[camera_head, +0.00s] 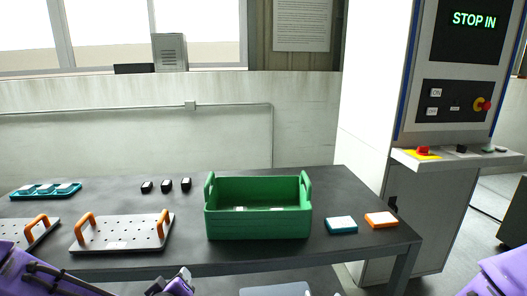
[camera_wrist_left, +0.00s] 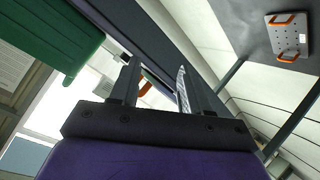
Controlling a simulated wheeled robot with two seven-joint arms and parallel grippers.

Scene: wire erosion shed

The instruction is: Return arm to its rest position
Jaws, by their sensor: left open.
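My left arm enters the head view at the lower left, with purple parts along the bottom edge, below the table's front edge. In the left wrist view my left gripper (camera_wrist_left: 156,76) is open, with its two dark fingers apart and nothing seen held between them. The green crate (camera_head: 258,222) stands on the table, beyond and to the right of that arm in the head view; a green surface, likely the crate (camera_wrist_left: 50,40), fills the upper left of the wrist view. A purple part of my right arm shows at the lower right corner; its gripper is out of view.
The dark table (camera_head: 345,185) holds a perforated plate (camera_head: 122,234) with orange handles, a second plate at left, a teal tray (camera_head: 45,190), small black blocks (camera_head: 166,185), a teal-and-white block (camera_head: 341,225) and an orange-and-white block (camera_head: 381,220). A machine with a STOP IN screen (camera_head: 473,19) stands right.

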